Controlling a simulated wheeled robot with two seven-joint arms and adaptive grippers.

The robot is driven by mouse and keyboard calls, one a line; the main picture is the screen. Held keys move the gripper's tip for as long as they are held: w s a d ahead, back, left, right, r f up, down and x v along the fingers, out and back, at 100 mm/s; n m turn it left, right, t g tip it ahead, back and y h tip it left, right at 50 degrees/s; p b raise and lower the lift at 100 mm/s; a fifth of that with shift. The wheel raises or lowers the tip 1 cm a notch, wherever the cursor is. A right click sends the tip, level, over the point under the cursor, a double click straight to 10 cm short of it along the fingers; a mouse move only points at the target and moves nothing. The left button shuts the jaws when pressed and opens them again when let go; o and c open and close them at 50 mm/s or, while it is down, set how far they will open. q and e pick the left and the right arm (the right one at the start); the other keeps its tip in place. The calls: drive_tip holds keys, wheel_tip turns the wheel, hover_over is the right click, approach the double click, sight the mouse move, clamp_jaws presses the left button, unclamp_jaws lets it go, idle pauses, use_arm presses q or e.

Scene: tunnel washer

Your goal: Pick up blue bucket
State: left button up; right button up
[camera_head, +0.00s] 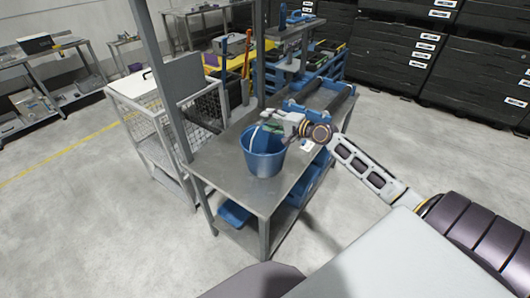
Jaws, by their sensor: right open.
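The blue bucket (264,160) stands upright on the grey metal table (222,170). A light-coloured strip that looks like its handle rises at the left of its rim. My right gripper (276,122) is open over the bucket's rim at its upper right. It partly hides the opening and the far rim. I cannot tell whether the fingers touch the bucket or its handle. Something greenish shows near the fingers, too small to name. My left gripper is not in view.
Blue crates (315,172) sit below the table's right side, and a blue tray (233,213) lies on its lower shelf. A white mesh cart (150,140) stands left. A table post (165,85) rises left of the bucket. Black crates (395,62) stack behind. Floor at right is clear.

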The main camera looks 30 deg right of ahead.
drive_tip(key=shift+x, duration=0.8)
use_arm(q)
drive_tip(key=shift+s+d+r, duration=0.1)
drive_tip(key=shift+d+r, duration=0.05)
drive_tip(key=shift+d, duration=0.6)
use_arm(e)
drive_tip(key=shift+w+a+f, duration=0.1)
drive_tip(key=shift+w+a, duration=0.05)
drive_tip(key=shift+w, duration=0.2)
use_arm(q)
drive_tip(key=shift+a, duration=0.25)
